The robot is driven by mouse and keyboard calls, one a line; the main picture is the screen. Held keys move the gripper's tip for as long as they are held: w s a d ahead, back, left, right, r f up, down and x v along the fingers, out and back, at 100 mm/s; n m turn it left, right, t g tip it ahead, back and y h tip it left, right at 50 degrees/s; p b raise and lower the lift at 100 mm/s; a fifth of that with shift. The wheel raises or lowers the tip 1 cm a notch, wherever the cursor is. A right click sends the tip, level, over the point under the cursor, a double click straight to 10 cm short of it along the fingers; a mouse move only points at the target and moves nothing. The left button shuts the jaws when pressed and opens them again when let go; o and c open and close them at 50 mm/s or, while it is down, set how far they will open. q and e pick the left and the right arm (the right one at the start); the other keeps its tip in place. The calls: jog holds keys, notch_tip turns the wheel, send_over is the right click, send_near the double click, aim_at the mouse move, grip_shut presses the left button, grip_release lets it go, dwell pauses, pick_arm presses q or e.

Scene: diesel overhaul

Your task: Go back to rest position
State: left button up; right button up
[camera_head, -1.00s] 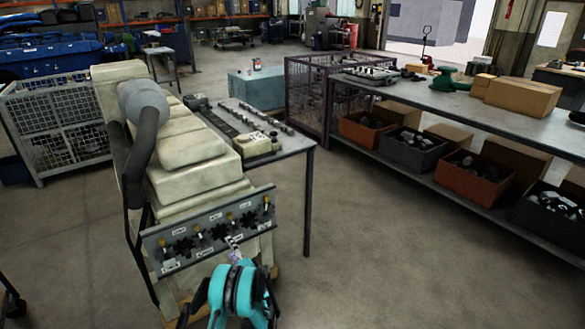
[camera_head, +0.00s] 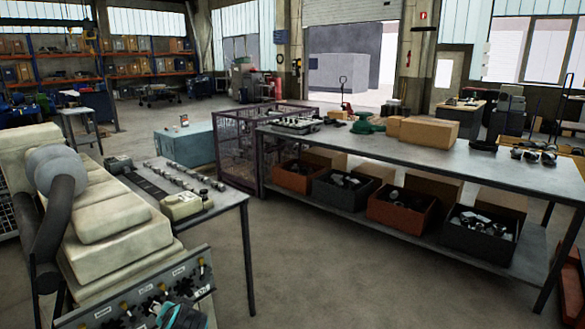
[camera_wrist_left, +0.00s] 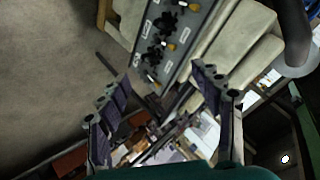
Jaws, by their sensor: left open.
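My left gripper (camera_wrist_left: 162,88) shows in the left wrist view with its two dark-padded fingers spread wide apart and nothing between the pads. Beyond it is the control panel (camera_wrist_left: 160,45) of the cream engine, with dark knobs and yellow-tipped parts. In the head view the same panel (camera_head: 150,297) is at the lower left, on the front of the cream engine block (camera_head: 110,215). Only a teal part of my arm shows at the bottom edge there; the fingertips are hidden. My right gripper is in neither view.
A side table (camera_head: 222,203) with a row of small parts stands right of the engine. A long workbench (camera_head: 360,150) holds cardboard boxes and tools, with open bins (camera_head: 400,208) of parts on its lower shelf. The floor (camera_head: 330,270) between them is clear.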

pick_arm(q)
jog(key=s+d+f+n+h, duration=0.1)
jog(key=s+d+h, duration=0.2)
jog(key=s+d, duration=0.4)
jog(key=s+d+f+n+g+h, duration=0.1)
jog(key=s+d+h, duration=0.2)
jog(key=s, duration=1.2)
jog(key=d, duration=0.3)
jog(key=shift+d+f, duration=0.15)
jog(key=shift+d, duration=0.25)
dwell(1.0)
